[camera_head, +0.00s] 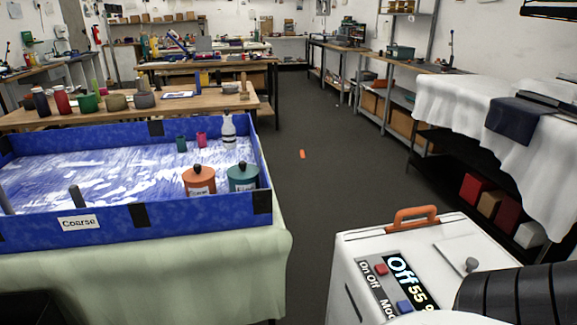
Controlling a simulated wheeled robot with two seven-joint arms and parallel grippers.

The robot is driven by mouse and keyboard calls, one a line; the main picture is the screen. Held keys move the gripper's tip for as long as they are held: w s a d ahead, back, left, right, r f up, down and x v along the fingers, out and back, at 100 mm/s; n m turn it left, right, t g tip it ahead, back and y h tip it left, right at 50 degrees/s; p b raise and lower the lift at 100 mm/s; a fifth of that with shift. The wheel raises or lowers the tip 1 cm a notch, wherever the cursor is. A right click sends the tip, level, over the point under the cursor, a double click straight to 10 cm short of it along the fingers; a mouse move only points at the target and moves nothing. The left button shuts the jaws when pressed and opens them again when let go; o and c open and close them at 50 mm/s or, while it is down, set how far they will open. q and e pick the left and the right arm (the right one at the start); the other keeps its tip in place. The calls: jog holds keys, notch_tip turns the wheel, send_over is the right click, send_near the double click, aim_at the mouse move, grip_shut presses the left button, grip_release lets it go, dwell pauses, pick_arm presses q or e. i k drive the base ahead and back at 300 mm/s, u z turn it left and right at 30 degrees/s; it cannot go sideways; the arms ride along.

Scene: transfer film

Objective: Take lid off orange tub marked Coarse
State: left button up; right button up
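An orange tub (199,188) stands upright inside the right front part of a blue-walled tray (180,212). Its orange lid (198,173) with a dark knob (197,169) sits on top. The small white label on the tub is partly hidden by the tray's front wall and too small to read surely. A teal tub (243,184) with its own dark-knobbed lid stands close to its right. A card reading "Coarse" (78,223) is on the tray's outer front wall. Neither of my grippers is in view.
A white bottle (228,132), a pink cup (202,139) and a green cup (181,143) stand behind the tubs. A grey upright piece (75,197) shows at the tray's left front. A white machine (400,250) with an orange handle stands right, beyond a floor gap.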

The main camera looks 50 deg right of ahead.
aim_at(198, 174)
jog(key=z, duration=0.8)
jog(key=i, duration=0.6)
